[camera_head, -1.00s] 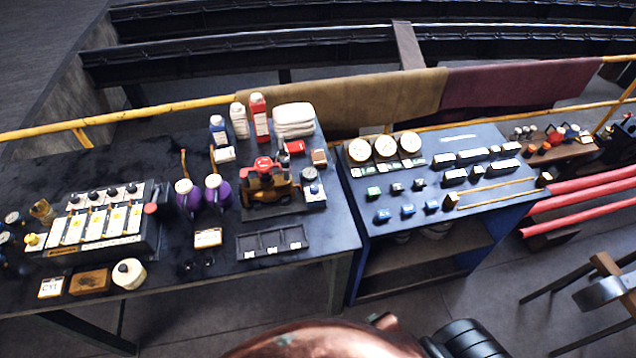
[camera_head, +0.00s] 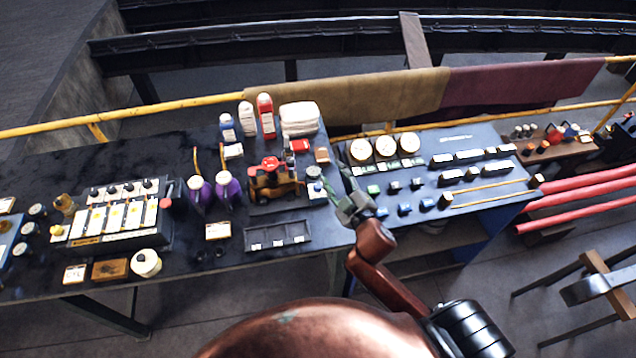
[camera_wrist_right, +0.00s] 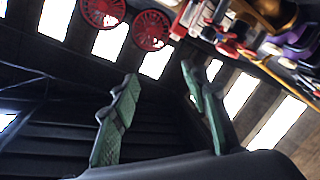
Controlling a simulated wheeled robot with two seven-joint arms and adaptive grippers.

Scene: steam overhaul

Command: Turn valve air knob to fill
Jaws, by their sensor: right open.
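A brass valve assembly with a red top (camera_head: 271,175) stands on the dark left workbench. Beside its right side is a small white-and-blue knob-like piece (camera_head: 315,189). I cannot tell for certain which part is the air knob, and no fill mark is readable. My right gripper (camera_head: 345,180), with green fingers, is just right of that piece, above the gap between the two benches. In the right wrist view its fingers (camera_wrist_right: 160,76) are spread with nothing between them. My left gripper is not in view.
White and red bottles (camera_head: 265,115) and folded white towels (camera_head: 299,119) stand behind the valve. Purple bottles (camera_head: 228,188) stand to its left, a black divided tray (camera_head: 277,238) in front. The blue bench (camera_head: 470,215) carries gauges and small blocks.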

